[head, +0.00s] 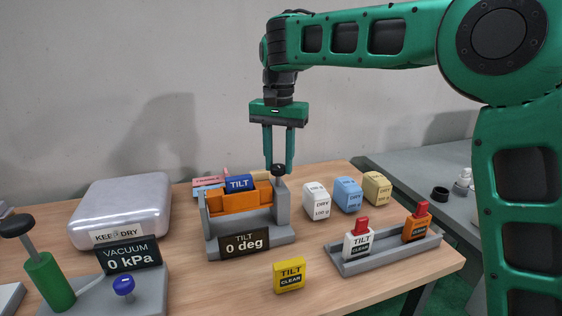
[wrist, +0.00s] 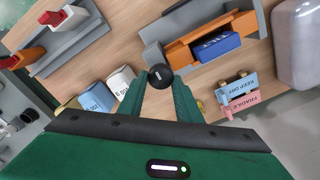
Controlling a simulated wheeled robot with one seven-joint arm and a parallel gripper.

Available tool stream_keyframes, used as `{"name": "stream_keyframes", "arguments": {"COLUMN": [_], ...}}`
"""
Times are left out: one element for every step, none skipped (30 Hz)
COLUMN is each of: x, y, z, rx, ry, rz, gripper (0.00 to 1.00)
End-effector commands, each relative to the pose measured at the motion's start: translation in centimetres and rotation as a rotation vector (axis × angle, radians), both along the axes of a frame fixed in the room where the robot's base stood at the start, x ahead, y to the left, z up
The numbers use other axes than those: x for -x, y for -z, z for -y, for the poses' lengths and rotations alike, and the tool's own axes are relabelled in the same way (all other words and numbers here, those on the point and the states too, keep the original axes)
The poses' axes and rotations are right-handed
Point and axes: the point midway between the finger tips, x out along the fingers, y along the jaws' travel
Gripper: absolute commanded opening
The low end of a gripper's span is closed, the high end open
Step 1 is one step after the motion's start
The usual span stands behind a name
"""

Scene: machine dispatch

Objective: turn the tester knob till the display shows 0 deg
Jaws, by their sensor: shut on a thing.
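The tilt tester (head: 250,238) stands on the wooden table, with an orange cradle (head: 238,202) holding a blue TILT block (head: 239,183). Its display (head: 244,244) reads "TILT 0 deg". The black tester knob (head: 278,170) sits on top of the grey post at the tester's right end. My green gripper (head: 279,166) reaches straight down from above, its fingers shut on the knob. In the wrist view the knob (wrist: 160,76) shows between the fingertips, and the blue block (wrist: 215,46) lies in the cradle beside it.
White, blue and yellow blocks (head: 348,194) stand right of the tester. A grey rack (head: 385,252) holds white and orange TILT pieces. A yellow TILT block (head: 289,275) stands in front. A vacuum unit (head: 134,258) reading 0 kPa and a silver KEEP DRY case (head: 122,207) are left.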

Motion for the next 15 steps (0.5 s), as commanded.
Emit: {"name": "stream_keyframes", "arguments": {"x": [-0.01, 0.01, 0.04, 0.06, 0.08, 0.11, 0.13, 0.15, 0.17, 0.17, 0.18, 0.19, 0.20, 0.21, 0.22], "y": [0.16, 0.15, 0.15, 0.14, 0.14, 0.13, 0.13, 0.12, 0.11, 0.11, 0.10, 0.09, 0.09, 0.08, 0.07], "z": [0.07, 0.04, 0.02, 0.00, -0.03, -0.07, -0.09, -0.12, -0.15, -0.16, -0.18, -0.19, -0.21, -0.22, -0.24], "rx": [0.002, 0.002, 0.002, 0.002, 0.001, 0.001, 0.001, 0.001, 0.001, 0.001, 0.001, 0.000, 0.000, 0.000, 0.000], "ry": [0.028, 0.042, 0.061, 0.075, 0.086, 0.099, 0.108, 0.116, 0.124, 0.130, 0.135, 0.141, 0.145, 0.148, 0.150], "rz": [-0.003, -0.003, -0.003, -0.004, -0.004, -0.004, -0.004, -0.004, -0.004, -0.004, -0.004, -0.003, -0.003, -0.003, -0.003], "gripper": [0.09, 0.09, 0.09, 0.09, 0.09, 0.09, 0.09, 0.09, 0.09, 0.08, 0.09, 0.08, 0.08, 0.09, 0.09]}}
